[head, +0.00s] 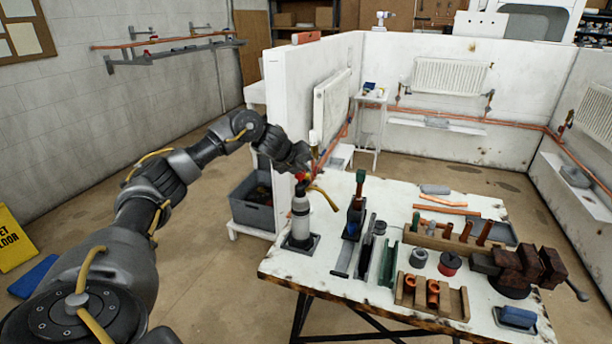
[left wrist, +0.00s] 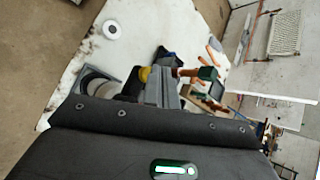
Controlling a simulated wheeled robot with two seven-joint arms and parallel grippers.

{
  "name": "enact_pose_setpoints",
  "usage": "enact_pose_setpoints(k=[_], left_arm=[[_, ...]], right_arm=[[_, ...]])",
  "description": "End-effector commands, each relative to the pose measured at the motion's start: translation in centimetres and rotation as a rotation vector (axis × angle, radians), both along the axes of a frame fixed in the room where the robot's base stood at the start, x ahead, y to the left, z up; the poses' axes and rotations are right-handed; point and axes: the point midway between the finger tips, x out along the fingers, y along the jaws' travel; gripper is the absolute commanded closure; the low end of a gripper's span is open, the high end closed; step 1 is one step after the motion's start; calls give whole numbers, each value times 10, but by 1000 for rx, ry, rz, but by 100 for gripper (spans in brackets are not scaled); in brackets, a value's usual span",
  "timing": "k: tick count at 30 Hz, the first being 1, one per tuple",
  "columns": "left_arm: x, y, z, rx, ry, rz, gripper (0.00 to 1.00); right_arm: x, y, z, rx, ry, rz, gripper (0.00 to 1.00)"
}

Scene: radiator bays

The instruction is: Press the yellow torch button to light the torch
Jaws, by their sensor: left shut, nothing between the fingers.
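The torch (head: 300,218) is a grey canister standing upright in a dark square base on the left end of the workbench, with a red part and a curved yellow piece at its top. My left gripper (head: 306,168) is shut and empty right at the torch's head and hides part of it. In the left wrist view the shut fingers (left wrist: 166,88) lie beside a small yellow round piece, apparently the button (left wrist: 145,74); I cannot tell whether they touch. The canister is mostly hidden there behind my wrist. No flame is clearly visible. My right gripper is not in view.
The workbench (head: 335,262) carries a green-tipped tool (head: 359,187) in a holder just right of the torch, upright plates, a wooden rack of copper pieces (head: 433,293), spools and a vise (head: 525,268). A grey crate (head: 252,208) stands behind the torch, beside a white partition wall.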

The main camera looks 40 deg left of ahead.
Motion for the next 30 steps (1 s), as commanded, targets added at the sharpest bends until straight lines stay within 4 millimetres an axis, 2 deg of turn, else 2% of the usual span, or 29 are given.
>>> enact_pose_setpoints(k=[30], left_arm=[[0,0,-11,0,2,-1,100]], right_arm=[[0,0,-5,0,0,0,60]])
